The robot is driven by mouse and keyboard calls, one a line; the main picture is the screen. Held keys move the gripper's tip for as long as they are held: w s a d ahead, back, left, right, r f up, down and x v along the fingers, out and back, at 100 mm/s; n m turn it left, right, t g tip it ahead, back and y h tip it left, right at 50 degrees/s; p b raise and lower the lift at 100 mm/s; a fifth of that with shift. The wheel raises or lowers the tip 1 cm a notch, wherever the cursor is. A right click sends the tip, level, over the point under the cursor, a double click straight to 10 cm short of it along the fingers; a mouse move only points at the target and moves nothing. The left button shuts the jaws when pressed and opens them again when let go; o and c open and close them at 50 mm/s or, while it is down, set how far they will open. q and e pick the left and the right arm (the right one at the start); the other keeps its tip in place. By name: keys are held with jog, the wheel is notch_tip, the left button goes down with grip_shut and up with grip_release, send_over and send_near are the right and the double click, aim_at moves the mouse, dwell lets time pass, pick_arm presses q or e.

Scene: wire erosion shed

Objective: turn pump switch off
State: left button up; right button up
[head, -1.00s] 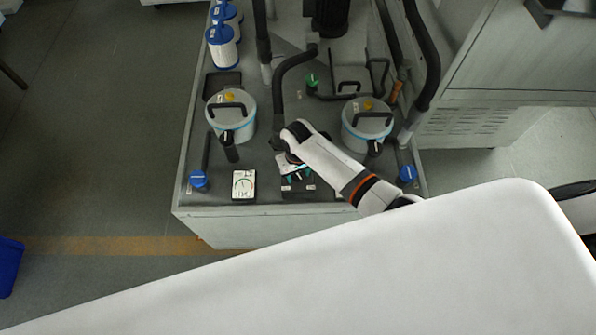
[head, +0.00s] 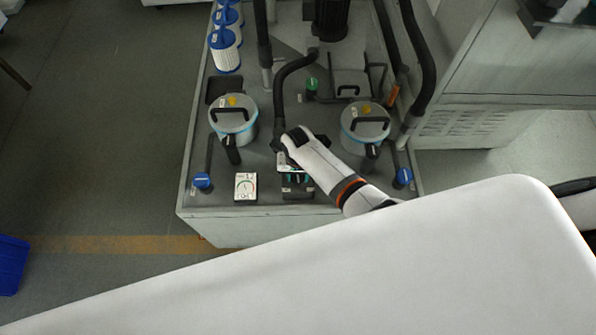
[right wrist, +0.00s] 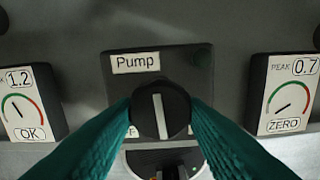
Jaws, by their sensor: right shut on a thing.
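The pump switch (right wrist: 161,110) is a round black knob with a white pointer line, under a "Pump" label (right wrist: 135,63) in the right wrist view. The line stands nearly upright, tilted slightly to the left at its top. My right gripper (right wrist: 160,117) has its teal fingers on both sides of the knob, shut on it. Part of a white label, with an F showing, is covered by the left finger. In the head view my right gripper (head: 297,178) is at the dark switch panel (head: 298,194), and the knob is hidden. My left gripper is not in view.
A left gauge (right wrist: 30,105) reads "1.2 OK" and a right gauge (right wrist: 287,97) reads "0.7 ZERO". Two lidded filter pots (head: 234,128) (head: 365,130) and blue-handled valves (head: 202,181) (head: 403,178) flank the panel. A dark green lamp (right wrist: 202,55) is above the knob.

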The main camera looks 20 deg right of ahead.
aim_at(298, 177)
jog(key=m+p, duration=0.1)
jog(key=m, duration=0.2)
jog(key=shift+r+m, duration=0.1)
jog(key=shift+m, duration=0.2)
jog(key=shift+m+p, duration=0.6)
jog(key=shift+m, duration=1.1)
jog(key=o, duration=1)
jog(key=shift+c, duration=0.2)
notch_tip(298, 177, up, 12)
jog(key=p, duration=0.1)
jog(key=shift+p, duration=0.35)
